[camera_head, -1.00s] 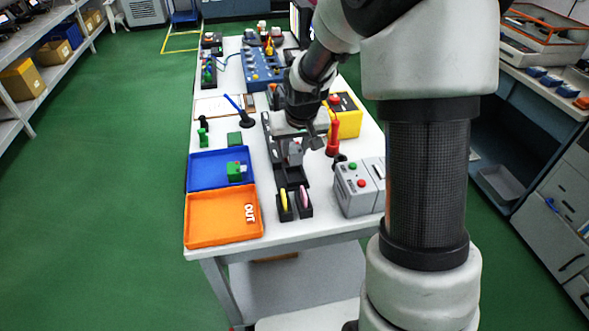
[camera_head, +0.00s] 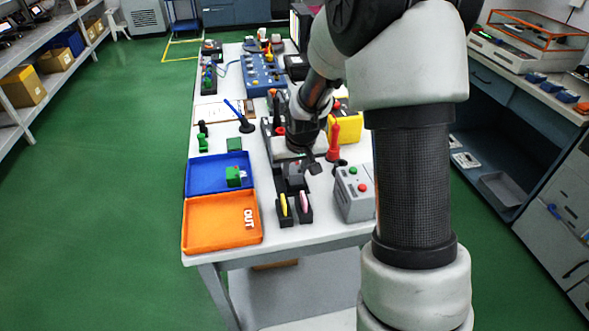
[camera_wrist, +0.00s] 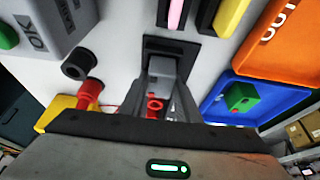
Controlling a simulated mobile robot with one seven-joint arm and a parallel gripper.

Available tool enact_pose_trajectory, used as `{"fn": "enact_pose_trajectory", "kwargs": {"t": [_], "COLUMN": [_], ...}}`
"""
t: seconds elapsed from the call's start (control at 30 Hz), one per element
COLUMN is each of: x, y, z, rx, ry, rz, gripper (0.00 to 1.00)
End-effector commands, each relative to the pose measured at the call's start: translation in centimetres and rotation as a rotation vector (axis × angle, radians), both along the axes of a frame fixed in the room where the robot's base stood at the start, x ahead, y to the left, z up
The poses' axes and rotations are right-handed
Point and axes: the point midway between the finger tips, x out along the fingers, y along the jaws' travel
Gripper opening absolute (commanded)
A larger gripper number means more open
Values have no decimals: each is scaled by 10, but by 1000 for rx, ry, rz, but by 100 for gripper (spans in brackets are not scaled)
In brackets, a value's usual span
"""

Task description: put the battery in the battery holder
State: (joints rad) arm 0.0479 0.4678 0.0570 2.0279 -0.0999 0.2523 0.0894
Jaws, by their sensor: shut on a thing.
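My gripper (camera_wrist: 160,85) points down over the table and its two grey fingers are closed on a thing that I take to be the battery. Only a grey block (camera_wrist: 158,68) shows between the fingertips, and a red ring shows further up between the fingers. The fingertips are over a black frame (camera_wrist: 189,48), probably the battery holder. I cannot tell whether the block is inside the frame or just above it. In the head view my gripper (camera_head: 296,170) is small and hides much of this spot, behind the holders with yellow and pink pieces.
A grey button box (camera_head: 354,193) and a red-handled tool (camera_head: 333,143) stand close on the right. An orange OUT tray (camera_head: 215,228) and a blue tray (camera_head: 205,175) with a green block (camera_head: 233,176) lie to the left. The table's front edge is close by.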

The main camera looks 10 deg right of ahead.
Motion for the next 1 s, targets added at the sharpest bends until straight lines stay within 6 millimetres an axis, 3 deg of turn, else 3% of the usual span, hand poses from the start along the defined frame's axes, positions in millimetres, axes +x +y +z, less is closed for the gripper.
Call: {"fn": "enact_pose_trajectory", "kwargs": {"t": [0.2,0.23,0.33,0.67,0.77,1.0], "x": [-1,-2,-2,-4,-5,-23], "y": [0,0,0,0,1,0], "z": [-6,-7,-8,-3,10,62], "rx": [0,0,0,1,1,1], "ry": [4,6,8,13,12,2], "rz": [0,0,0,0,0,-2], "gripper": [2,34,48,48,48,48]}}
